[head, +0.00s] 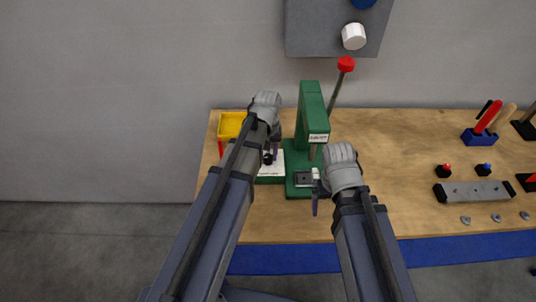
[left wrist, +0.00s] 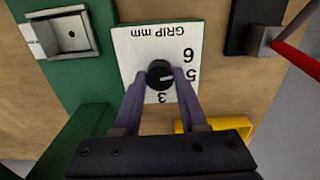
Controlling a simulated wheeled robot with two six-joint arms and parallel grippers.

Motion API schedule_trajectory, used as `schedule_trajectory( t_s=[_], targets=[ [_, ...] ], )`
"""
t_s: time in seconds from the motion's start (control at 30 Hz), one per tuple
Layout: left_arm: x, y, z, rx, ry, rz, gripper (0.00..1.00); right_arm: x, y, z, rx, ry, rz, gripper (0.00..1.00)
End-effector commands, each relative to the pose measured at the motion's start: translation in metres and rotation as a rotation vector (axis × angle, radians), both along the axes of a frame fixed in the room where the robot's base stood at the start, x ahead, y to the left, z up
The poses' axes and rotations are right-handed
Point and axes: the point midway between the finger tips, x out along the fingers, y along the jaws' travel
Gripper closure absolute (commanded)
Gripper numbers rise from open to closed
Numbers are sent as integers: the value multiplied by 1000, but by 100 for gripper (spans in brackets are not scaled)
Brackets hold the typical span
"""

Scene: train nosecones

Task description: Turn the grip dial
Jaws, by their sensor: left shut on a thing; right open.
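The grip dial is a black round knob (left wrist: 160,74) on a white plate (left wrist: 132,46) marked "GRIP mm" with numbers, upside down in the left wrist view. My left gripper (left wrist: 160,82) is shut on the knob, one finger on each side. In the head view my left gripper (head: 269,156) covers much of the knob and the white plate (head: 270,168). The plate lies beside a green press (head: 312,115). My right gripper (head: 315,190) is open near the front of the press base, where a small pale piece (head: 315,173) shows beside the fingers.
The press has a lever with a red knob (head: 346,64). A yellow bin (head: 231,124) stands behind my left gripper. Right of the press, the wooden table (head: 400,140) is mostly clear. A grey bar block (head: 475,191) and a blue tool holder (head: 480,137) stand farther right.

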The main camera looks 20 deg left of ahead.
Motion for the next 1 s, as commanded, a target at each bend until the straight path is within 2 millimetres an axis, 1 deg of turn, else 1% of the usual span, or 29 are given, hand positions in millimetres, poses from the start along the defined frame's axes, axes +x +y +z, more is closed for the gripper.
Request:
schedule_trajectory(
  t_s=[0.2,0.4,0.63,1.0],
  targets=[
    [0,0,0,0,0,163,100,0,0,0,0,0,0,0],
    [0,0,0,0,0,271,100,0,0,0,0,0,0,0],
    [0,0,0,0,0,338,100,0,0,0,0,0,0,0],
    [0,0,0,0,0,361,100,0,0,0,0,0,0,0]
  ],
)
